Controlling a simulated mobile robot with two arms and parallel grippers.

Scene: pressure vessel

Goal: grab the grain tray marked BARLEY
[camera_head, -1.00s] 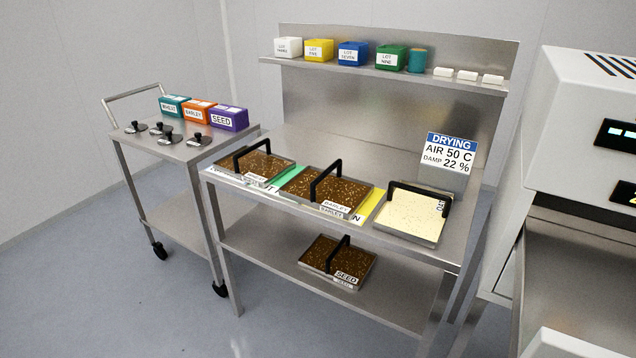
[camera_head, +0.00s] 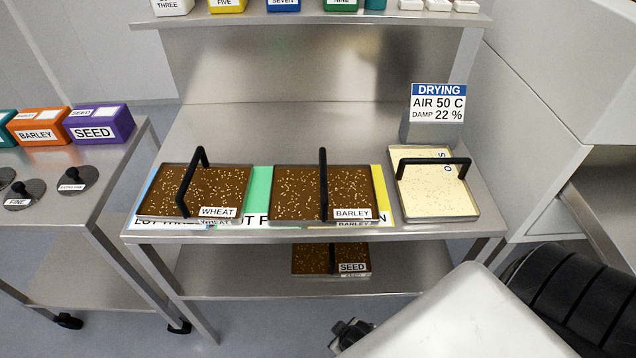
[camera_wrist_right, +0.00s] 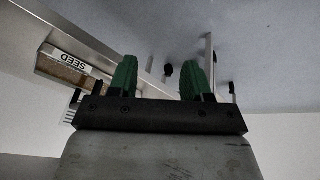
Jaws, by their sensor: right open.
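The BARLEY tray (camera_head: 290,192) sits on the upper surface of the steel bench in the head view, between the WHEAT and the pale tray. It is a shallow metal tray of brown grain with a white BARLEY label at its front right and an upright black handle (camera_head: 323,185) across its middle. My right gripper (camera_wrist_right: 158,78) shows two green fingers apart, with nothing between them, in its wrist view. In the head view my right arm is low at the bottom right, in front of the bench and well clear of the BARLEY tray. My left gripper is out of view.
The WHEAT tray (camera_head: 215,185) stands left of the BARLEY tray, the pale tray (camera_head: 425,200) right. A SEED tray (camera_head: 310,258) is on the lower shelf; it also shows in the wrist view (camera_wrist_right: 62,72). A DRYING sign (camera_head: 438,103) stands behind. A trolley (camera_head: 75,165) is at left.

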